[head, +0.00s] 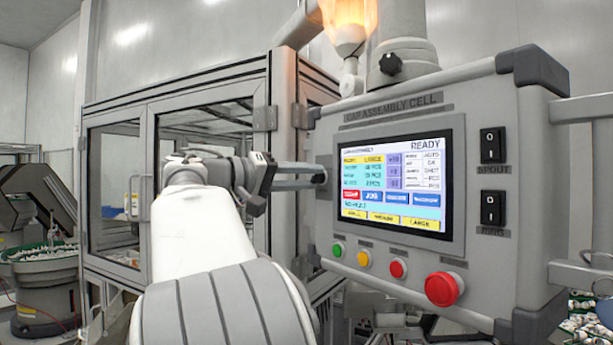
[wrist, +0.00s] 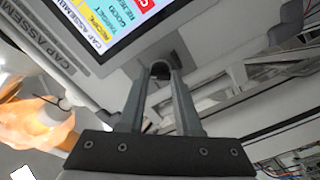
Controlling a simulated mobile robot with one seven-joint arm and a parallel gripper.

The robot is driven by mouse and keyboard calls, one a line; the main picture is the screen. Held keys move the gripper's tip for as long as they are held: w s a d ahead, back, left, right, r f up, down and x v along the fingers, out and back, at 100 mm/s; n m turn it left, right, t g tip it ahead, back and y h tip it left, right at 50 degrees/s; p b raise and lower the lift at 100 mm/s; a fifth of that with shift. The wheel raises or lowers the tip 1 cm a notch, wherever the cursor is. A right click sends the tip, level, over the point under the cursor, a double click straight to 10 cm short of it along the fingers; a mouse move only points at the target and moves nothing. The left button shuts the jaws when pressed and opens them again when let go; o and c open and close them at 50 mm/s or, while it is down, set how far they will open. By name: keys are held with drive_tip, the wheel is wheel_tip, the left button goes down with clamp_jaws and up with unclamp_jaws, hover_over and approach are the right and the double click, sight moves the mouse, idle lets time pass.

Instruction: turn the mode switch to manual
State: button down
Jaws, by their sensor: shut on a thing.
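The mode switch (wrist: 161,71) is a small dark knob on the left side of the control panel (head: 490,95). In the wrist view its rounded top shows between the fingertips of my gripper (wrist: 160,78), which is shut on it. In the head view my gripper (head: 318,180) reaches from the left to the panel's left edge, its two fingers level, and they mostly hide the switch. Which way the switch points cannot be told. The panel screen (head: 390,180) reads READY, with AUTO in a small row at its right.
Below the screen sit a green button (head: 337,250), a yellow one (head: 363,259), a red one (head: 397,268) and a big red mushroom button (head: 443,288). Two black rocker switches (head: 493,145) are at right. A glazed, framed enclosure (head: 150,105) stands behind my arm.

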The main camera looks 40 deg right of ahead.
drive_tip(key=shift+f+n+p, duration=0.1)
drive_tip(key=shift+n+p, duration=5.7)
drive_tip(key=shift+n, duration=2.5)
drive_tip(key=c, duration=0.6)
unclamp_jaws()
drive_tip(key=shift+a, duration=0.1)
drive_tip(key=w+a+b, duration=0.1)
drive_tip(key=a+b, duration=0.1)
drive_tip(key=a, duration=1.5)
drive_tip(key=shift+w+a, duration=0.15)
